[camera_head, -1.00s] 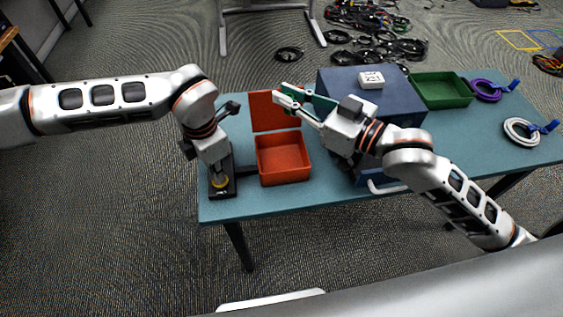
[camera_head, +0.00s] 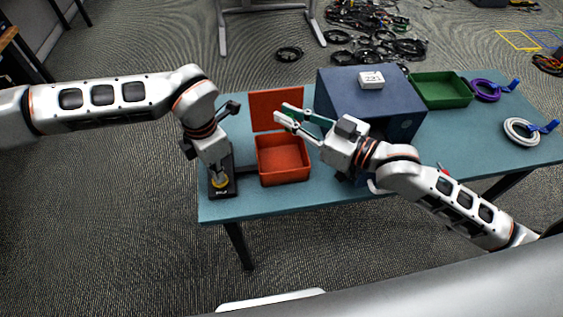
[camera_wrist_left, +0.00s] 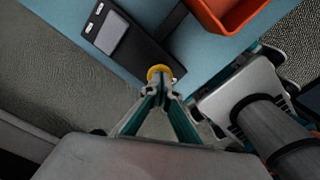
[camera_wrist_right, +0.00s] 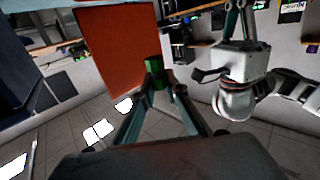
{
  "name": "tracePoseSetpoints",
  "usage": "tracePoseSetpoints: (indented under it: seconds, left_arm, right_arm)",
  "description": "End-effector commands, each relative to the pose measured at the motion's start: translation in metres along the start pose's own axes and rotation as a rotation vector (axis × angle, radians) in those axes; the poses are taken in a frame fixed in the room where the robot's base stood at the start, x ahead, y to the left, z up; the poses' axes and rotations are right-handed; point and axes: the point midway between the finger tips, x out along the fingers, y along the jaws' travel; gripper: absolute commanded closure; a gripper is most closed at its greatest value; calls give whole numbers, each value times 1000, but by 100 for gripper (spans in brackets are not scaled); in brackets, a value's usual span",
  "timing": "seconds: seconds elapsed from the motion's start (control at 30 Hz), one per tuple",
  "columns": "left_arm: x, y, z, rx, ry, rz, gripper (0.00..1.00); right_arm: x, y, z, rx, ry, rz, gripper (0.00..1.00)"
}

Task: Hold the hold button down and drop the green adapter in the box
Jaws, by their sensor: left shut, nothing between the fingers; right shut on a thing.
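The yellow hold button (camera_head: 219,182) is on a black base (camera_head: 223,191) at the table's left end; it also shows in the left wrist view (camera_wrist_left: 160,72). My left gripper (camera_wrist_left: 161,88) is shut and empty, pointing down with its tips at the button. How far the button is pressed I cannot tell. The red box (camera_head: 283,160) stands right of the base with its lid (camera_head: 276,108) raised. My right gripper (camera_head: 283,115) is shut on the green adapter (camera_wrist_right: 154,73), above the box and in front of the lid. The adapter is hard to make out in the head view.
A blue cabinet (camera_head: 345,97) with a small white block (camera_head: 371,80) on top stands right of the box, close to my right arm. A green tray (camera_head: 441,91), a purple cable coil (camera_head: 485,91) and a white cable coil (camera_head: 520,132) lie further right.

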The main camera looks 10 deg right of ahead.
Motion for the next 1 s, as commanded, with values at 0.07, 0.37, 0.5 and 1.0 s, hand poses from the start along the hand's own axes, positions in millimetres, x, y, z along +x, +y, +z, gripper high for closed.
tracePoseSetpoints:
  seconds: [0.07,0.37,0.5,1.0]
  left_arm:
    - [1,0,0,0,0,0,100]
    - [1,0,0,0,0,0,100]
    - [1,0,0,0,0,0,100]
    - [1,0,0,0,0,0,100]
  right_arm:
    - [0,0,1,0,0,0,100]
    - [0,0,0,1,0,0,67]
    - [0,0,0,1,0,0,67]
    - [-2,0,-51,-4,4,-1,67]
